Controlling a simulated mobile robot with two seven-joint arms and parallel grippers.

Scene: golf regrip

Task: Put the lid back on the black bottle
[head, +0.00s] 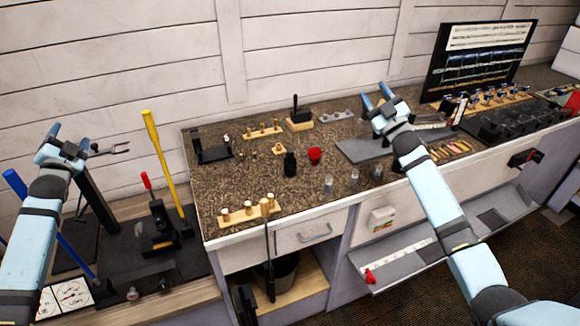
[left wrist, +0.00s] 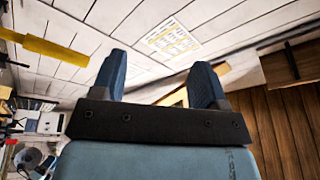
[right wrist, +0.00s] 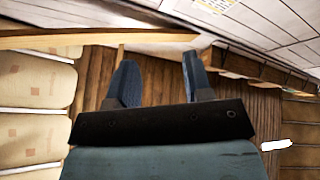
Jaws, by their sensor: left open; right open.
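The black bottle (head: 290,163) stands upright on the speckled counter, near its middle. Its lid cannot be picked out with certainty; a small red cup-like piece (head: 315,155) sits just right of the bottle. My left gripper (head: 69,137) is open and empty, raised at the far left, well away from the bottle. My right gripper (head: 375,97) is open and empty, raised to the right of the bottle and pointing toward the wall. The left wrist view (left wrist: 156,80) and right wrist view (right wrist: 158,82) show nothing between the fingers.
Small wooden stands (head: 262,133) hold pieces behind the bottle; another wooden rack (head: 249,212) is at the front left. Small clear containers (head: 354,180) stand front right. A grey mat (head: 362,149) lies to the right. A yellow shaft (head: 165,165) rises left of the counter.

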